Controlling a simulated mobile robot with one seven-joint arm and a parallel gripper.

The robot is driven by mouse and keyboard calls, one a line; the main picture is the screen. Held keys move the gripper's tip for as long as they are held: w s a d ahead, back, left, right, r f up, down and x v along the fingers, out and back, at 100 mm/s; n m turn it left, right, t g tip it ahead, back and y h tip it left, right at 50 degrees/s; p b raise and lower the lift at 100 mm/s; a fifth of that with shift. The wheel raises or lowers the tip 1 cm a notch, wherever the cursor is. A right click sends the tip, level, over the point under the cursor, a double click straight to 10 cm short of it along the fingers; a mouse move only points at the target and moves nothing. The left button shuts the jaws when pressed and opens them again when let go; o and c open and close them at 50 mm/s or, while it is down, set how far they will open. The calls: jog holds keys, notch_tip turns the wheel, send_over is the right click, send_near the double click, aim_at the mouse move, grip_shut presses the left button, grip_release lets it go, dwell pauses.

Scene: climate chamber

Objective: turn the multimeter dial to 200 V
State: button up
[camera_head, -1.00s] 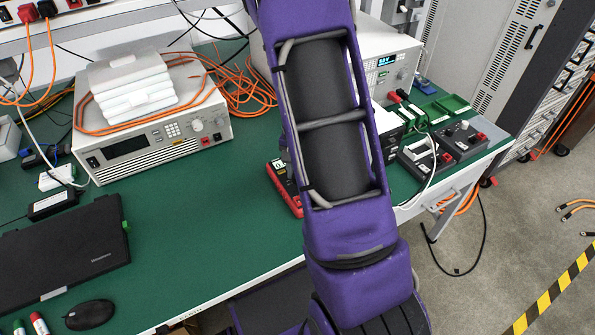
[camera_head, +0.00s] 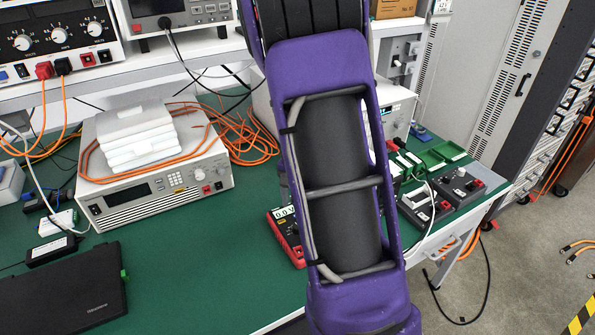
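The multimeter (camera_head: 287,237) lies on the green bench top, a red-edged case with a small light display at its top left. Its display (camera_head: 284,213) seems to read about 0.0 V. My purple arm covers most of the multimeter's right side, and its dial is hidden. My gripper is not in view. I cannot tell where it is relative to the dial.
A black laptop (camera_head: 65,290) is at front left. Small terminal boxes (camera_head: 458,187) stand at the right. The green bench top (camera_head: 190,275) is clear in the middle.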

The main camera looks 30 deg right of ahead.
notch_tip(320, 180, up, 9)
jog(key=p, duration=0.1)
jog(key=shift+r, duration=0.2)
dwell(0.4)
